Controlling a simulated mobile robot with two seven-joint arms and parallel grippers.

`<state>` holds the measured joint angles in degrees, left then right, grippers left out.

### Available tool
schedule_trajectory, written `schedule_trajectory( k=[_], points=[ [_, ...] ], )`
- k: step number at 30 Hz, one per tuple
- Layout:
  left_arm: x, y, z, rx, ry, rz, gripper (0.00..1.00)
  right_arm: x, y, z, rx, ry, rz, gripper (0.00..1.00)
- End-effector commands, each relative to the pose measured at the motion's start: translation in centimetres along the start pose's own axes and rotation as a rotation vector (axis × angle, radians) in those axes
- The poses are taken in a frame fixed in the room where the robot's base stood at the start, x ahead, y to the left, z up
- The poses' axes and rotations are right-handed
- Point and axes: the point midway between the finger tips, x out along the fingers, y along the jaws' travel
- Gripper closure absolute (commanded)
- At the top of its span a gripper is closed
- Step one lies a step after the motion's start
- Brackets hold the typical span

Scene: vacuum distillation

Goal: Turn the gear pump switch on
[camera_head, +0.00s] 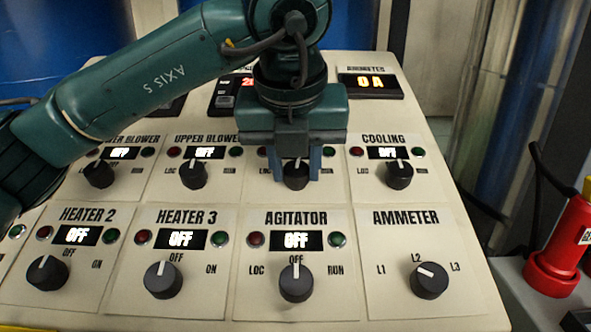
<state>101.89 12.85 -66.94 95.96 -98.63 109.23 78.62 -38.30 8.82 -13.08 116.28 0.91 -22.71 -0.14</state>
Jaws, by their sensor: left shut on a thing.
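My left gripper (297,174) points down at the control panel (340,225) and is shut on a black rotary knob (296,177) in the upper row. The knob sits between the upper blower and cooling knobs. A blue finger stands on each side of it. The gripper body hides this knob's label and display, so I cannot read whether it is the gear pump switch. Parts of "LOC" and "RUN" show beside it. My right gripper is not in view.
The upper blower knob (193,174) and cooling knob (398,173) flank the gripper closely. The agitator knob (296,282), heater 3 knob (163,279) and ammeter knob (429,280) lie in front. A red object (560,250) stands at the right.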

Motion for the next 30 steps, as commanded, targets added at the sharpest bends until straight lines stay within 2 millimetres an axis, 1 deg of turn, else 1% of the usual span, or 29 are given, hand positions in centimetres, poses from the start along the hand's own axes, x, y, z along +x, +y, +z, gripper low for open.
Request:
schedule_trajectory(
  k=[9, 18, 24, 30],
  points=[
    [0.09, 0.00, 0.03, 0.295, 0.007, -0.006, 0.91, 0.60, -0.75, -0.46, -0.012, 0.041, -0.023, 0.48],
    [-0.04, -0.04, 0.13, 0.563, 0.017, -0.013, 0.91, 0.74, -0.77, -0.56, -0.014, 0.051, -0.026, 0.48],
    [-0.06, -0.05, 0.12, 0.703, 0.024, -0.016, 0.91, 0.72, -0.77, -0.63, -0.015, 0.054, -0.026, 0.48],
    [-0.08, -0.06, 0.13, 0.795, 0.027, -0.018, 0.91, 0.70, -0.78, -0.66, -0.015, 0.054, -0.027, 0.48]
  ],
)
